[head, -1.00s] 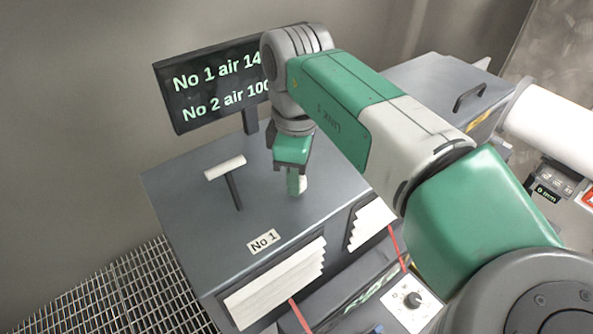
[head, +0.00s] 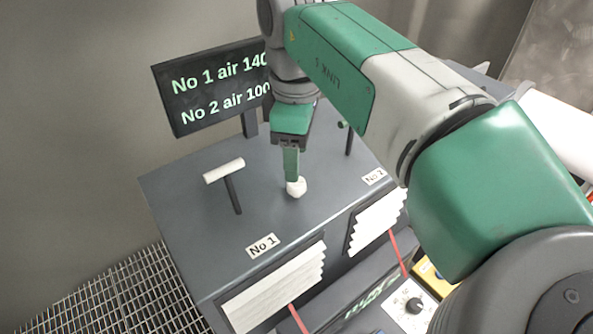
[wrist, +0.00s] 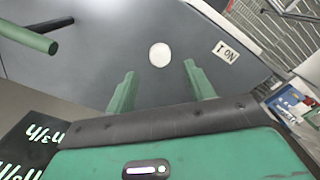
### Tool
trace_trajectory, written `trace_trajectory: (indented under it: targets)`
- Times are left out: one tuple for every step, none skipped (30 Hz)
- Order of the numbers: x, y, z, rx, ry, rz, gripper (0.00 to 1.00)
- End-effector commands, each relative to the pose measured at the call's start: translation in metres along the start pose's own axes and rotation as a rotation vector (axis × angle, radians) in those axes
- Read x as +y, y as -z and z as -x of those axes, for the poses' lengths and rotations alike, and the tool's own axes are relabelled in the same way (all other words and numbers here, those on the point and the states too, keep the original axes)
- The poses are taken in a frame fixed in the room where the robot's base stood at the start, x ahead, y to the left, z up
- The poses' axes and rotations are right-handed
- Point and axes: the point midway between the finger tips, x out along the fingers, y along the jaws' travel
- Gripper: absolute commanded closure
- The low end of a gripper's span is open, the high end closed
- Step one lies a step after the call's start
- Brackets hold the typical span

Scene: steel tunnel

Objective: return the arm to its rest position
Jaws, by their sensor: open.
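My arm reaches over a dark grey cabinet in the head view, its gripper (head: 291,178) pointing down above the cabinet top. A white round knob (head: 296,187) shows at the tip of the green fingers. In the wrist view my gripper (wrist: 161,82) has its two green fingers spread apart with nothing between them. The white knob (wrist: 160,54) lies beyond the fingertips, apart from them. In the head view the near finger hides the far one.
A white T-handle (head: 223,170) stands left of my gripper, by the No 1 label (head: 263,246). A green-ended handle (head: 343,125) stands close on the right, partly hidden by my arm. A display (head: 212,95) stands behind. Floor grating (head: 125,295) lies lower left.

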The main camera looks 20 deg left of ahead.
Motion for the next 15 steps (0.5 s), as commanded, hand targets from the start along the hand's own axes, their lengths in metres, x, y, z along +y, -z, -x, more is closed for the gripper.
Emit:
trace_trajectory:
  targets:
    - [0.000, 0.000, 0.007, -0.001, -0.002, 0.000, 0.47]
    - [0.000, 0.000, 0.012, -0.001, -0.001, 0.000, 0.47]
    - [0.001, 0.000, 0.016, -0.001, -0.002, 0.000, 0.47]
    - [0.000, 0.000, 0.019, -0.001, -0.002, 0.001, 0.47]
    - [0.000, 0.000, 0.021, -0.001, -0.001, 0.001, 0.47]
    - [0.000, 0.000, 0.023, -0.001, 0.000, 0.001, 0.47]
    - [0.000, 0.000, 0.024, 0.000, 0.001, 0.001, 0.47]
    - [0.000, 0.000, 0.024, 0.000, 0.001, 0.001, 0.47]
    - [0.000, 0.000, 0.024, 0.000, 0.001, 0.001, 0.47]
    - [0.000, 0.000, 0.024, 0.000, 0.001, 0.001, 0.47]
    - [0.000, 0.000, 0.024, 0.000, 0.001, 0.001, 0.47]
    - [0.000, 0.000, 0.024, 0.000, 0.001, 0.001, 0.47]
    - [0.000, 0.000, 0.024, 0.000, 0.001, 0.001, 0.47]
    - [0.000, 0.000, 0.024, 0.000, 0.001, 0.001, 0.47]
    - [0.000, 0.000, 0.024, -0.001, 0.001, 0.001, 0.47]
